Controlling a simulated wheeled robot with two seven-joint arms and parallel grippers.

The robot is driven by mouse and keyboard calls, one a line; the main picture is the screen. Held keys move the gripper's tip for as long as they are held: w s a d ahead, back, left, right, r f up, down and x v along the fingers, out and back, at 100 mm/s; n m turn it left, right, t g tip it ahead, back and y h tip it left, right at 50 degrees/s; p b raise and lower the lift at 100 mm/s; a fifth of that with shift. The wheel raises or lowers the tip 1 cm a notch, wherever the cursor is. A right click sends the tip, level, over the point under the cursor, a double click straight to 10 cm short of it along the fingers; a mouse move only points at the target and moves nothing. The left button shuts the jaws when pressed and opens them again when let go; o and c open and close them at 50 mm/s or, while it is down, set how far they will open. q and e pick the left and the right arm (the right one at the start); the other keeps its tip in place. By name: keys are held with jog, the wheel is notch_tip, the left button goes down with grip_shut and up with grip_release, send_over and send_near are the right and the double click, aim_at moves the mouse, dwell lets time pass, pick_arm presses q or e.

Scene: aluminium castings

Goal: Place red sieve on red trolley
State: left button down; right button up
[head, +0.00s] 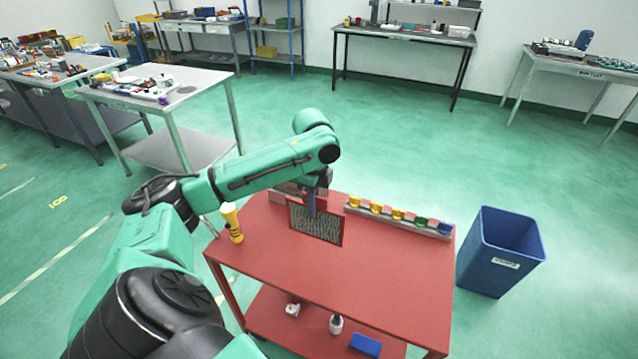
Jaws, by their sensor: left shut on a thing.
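The red sieve (304,235) is a red-framed square with a grey mesh, seen in the head view over the back left part of the red trolley (370,272). My left gripper (311,206) is shut on the sieve's upper edge and holds it upright. I cannot tell whether the sieve's lower edge touches the trolley top. My left arm hides part of the trolley's back left corner. My right gripper is not in view.
A yellow bottle (234,224) stands at the trolley's left edge. A rack of coloured pieces (400,217) lines the back edge. The trolley top's middle and front are clear. A blue bin (498,255) stands to the right. Several items lie on the lower shelf.

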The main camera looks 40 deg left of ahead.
pick_arm(q)
send_over(314, 236)
jog(key=f, duration=0.5)
jog(key=shift+w+a+f+p, duration=0.2)
jog(key=shift+w+p, duration=0.1)
jog(key=shift+p, duration=0.05)
notch_tip(314, 236, down, 6)
jog(key=shift+w+f+p, duration=0.15)
jog(key=shift+w+p, duration=0.15)
jog(key=shift+w, duration=0.05)
jog(key=c, duration=0.9)
grip_release()
jog(key=shift+f, duration=0.1)
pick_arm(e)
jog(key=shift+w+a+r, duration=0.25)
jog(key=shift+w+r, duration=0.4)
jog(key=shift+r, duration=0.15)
